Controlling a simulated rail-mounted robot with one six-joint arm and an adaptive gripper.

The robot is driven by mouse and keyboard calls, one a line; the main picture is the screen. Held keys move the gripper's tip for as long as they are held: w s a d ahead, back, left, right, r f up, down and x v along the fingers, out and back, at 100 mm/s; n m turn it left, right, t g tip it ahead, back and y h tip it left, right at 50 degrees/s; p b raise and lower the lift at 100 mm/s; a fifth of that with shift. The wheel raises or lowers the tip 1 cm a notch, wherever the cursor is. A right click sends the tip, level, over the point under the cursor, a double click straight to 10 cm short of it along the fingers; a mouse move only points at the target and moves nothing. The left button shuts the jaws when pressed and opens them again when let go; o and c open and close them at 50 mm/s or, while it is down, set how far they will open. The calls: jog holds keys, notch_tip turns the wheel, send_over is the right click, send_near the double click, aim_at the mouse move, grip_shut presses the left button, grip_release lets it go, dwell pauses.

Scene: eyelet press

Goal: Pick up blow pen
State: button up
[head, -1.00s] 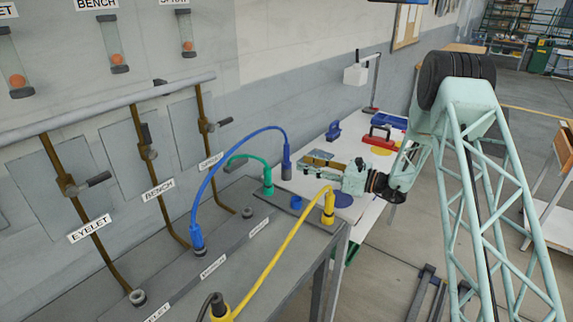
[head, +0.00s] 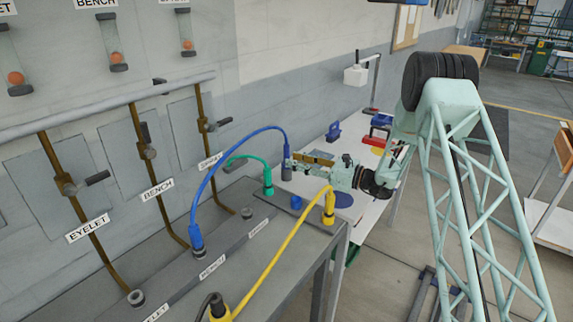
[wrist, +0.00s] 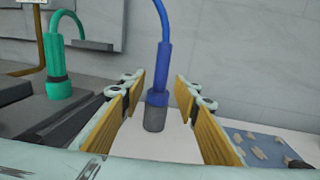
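A blue pen-like end piece with a dark grey tip hangs at the end of a blue hose, apparently the blow pen (head: 286,168); no label on it is readable. In the wrist view the blow pen (wrist: 157,98) stands upright between my two finger pads, with a gap on both sides. My gripper (head: 297,165) is open, its fingers reaching the blow pen from the right. It also shows in the wrist view (wrist: 160,90), with yellow-brown pads on both fingers. I see no contact with the pen.
A green hose end (head: 268,182) stands on the grey bench (head: 293,265) just left of the pen. A yellow hose end (head: 328,205) stands at the bench's right edge. The blue hose's other end (head: 196,240) sits in the manifold. A blue tray (wrist: 250,145) with small parts lies right.

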jog(key=shift+b+x, duration=0.5)
jog(key=shift+x, duration=1.6)
jog(key=shift+c, duration=0.9)
jog(key=c, duration=0.7)
